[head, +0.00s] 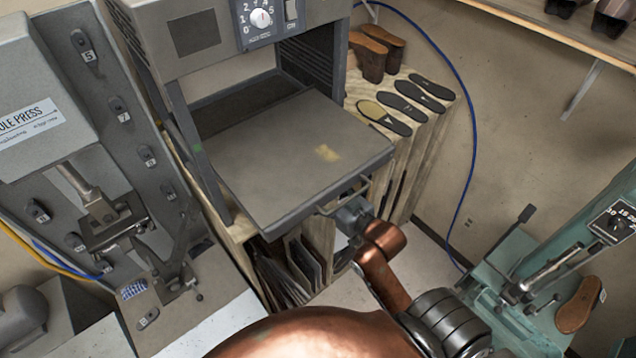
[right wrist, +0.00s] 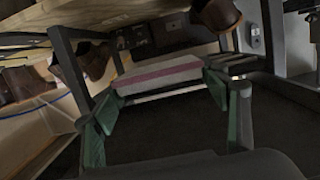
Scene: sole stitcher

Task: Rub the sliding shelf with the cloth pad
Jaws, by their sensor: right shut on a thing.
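The sliding shelf (head: 300,150) is a flat grey tray that sticks out from the grey machine. I cannot tell whether the pad touches the shelf. My left gripper is not in view.
The sole press (head: 50,115) stands at the left. Several dark soles (head: 402,100) and brown boots (head: 375,55) are on the wooden rack right of the shelf. A green machine (head: 590,240) stands at the right. A blue hose (head: 465,190) hangs along the wall.

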